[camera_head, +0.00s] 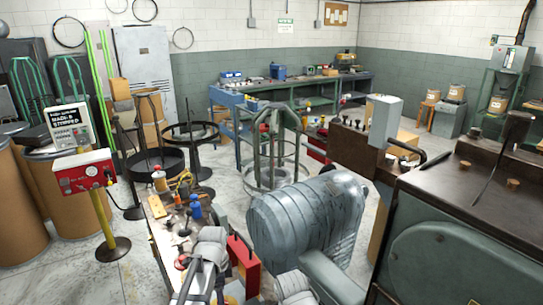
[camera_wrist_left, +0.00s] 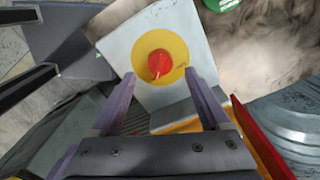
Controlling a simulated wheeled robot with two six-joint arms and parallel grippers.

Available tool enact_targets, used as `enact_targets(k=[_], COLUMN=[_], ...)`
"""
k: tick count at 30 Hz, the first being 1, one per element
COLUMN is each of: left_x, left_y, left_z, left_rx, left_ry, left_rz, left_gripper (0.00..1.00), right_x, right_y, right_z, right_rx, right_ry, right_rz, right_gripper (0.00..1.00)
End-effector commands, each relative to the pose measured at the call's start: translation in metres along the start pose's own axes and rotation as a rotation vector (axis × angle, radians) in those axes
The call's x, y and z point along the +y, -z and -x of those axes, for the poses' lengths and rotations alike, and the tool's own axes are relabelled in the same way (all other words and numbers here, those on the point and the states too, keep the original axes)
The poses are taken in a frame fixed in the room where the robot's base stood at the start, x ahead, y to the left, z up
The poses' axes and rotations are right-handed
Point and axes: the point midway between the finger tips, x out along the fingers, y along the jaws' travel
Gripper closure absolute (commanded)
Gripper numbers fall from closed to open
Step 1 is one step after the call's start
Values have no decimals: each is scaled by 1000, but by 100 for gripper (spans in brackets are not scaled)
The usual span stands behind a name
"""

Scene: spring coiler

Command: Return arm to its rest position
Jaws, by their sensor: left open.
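In the left wrist view my left gripper (camera_wrist_left: 162,76) is open, with its two purple-grey fingers spread apart and nothing held between them. Beyond the fingers, a red knob (camera_wrist_left: 160,64) sits on a yellow disc on a pale grey panel (camera_wrist_left: 127,40). The knob appears between the fingers in the picture; I cannot tell how far away it is. In the head view, grey jointed parts of my arms show along the bottom edge, but I cannot make out the left gripper's fingers there. My right gripper is not visible in either view.
A large ribbed grey cylinder (camera_head: 305,222) and a dark-topped machine (camera_head: 455,205) stand close on the right. A narrow bench (camera_head: 160,235) holds tools, with a red box (camera_head: 243,262) beside it. A red control box (camera_head: 84,172) stands on a yellow post at left.

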Motion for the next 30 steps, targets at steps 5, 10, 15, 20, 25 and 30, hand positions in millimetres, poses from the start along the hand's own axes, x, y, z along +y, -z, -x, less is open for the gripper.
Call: enact_targets(k=[5, 10, 15, 20, 25, 30], left_x=[0, 0, 0, 0, 0, 0], left_y=[0, 0, 0, 0, 0, 0], left_z=[-30, -43, -46, -44, -41, -24], left_rx=[0, 0, 0, 0, 0, 0], left_ry=[0, 0, 0, 0, 0, 0], left_rz=[0, 0, 0, 2, 0, 0], left_gripper=[21, 21, 21, 21, 21, 21], right_x=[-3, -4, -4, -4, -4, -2], right_y=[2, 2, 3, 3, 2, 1], right_z=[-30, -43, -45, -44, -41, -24], right_rx=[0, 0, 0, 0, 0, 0], right_ry=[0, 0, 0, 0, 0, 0], right_rz=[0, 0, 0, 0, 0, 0], right_gripper=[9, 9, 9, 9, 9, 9])
